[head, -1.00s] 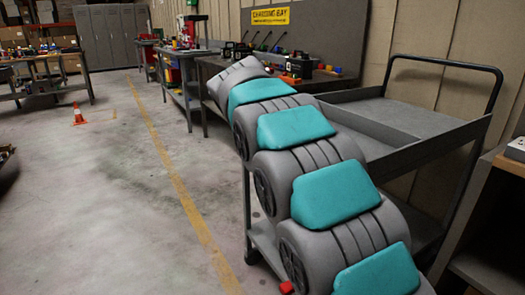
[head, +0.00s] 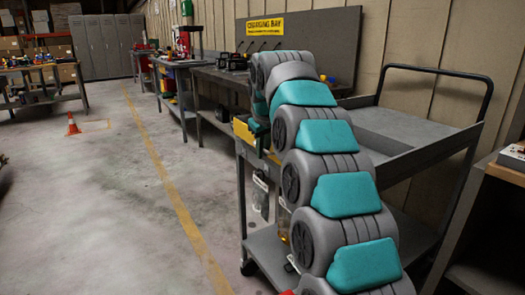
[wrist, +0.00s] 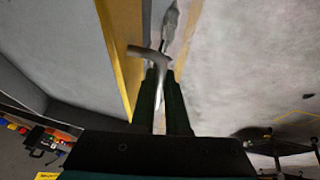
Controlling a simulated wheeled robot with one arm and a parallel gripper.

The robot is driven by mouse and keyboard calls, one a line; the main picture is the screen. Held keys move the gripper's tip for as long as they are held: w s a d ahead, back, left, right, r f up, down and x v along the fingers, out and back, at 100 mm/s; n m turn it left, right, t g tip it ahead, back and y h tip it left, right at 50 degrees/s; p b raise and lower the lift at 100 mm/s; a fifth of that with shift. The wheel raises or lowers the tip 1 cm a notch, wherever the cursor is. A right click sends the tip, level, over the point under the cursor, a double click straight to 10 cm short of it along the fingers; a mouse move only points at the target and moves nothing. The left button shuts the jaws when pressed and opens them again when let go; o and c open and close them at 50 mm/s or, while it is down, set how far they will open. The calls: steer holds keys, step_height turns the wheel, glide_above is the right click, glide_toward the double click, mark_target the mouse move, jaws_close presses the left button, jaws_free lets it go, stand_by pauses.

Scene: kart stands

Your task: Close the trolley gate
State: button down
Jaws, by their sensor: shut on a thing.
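The grey trolley (head: 405,165) stands at the right in the head view, with a raised black push handle at its far right. A yellow panel (head: 243,131), which looks like its gate, shows at the trolley's left end, partly behind my arm. In the wrist view, a yellow edge (wrist: 121,45) runs along the grey surface at left. A grey metal handle (wrist: 150,53) with a crossbar stands beside that edge. My gripper (wrist: 160,85) is shut on this handle, its dark fingers on either side. In the head view my arm mostly hides the gripper. Whether the gate is latched cannot be told.
A wooden cabinet (head: 495,215) is close at the right. Workbenches (head: 225,78) line the wall behind. The concrete floor at left is clear up to an orange cone (head: 72,124).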

steer(key=shift+f, duration=0.1)
steer(key=c, duration=1.2)
jaws_free()
steer(key=v, duration=0.7)
steer(key=shift+r, duration=0.35)
steer(key=shift+s, duration=0.1)
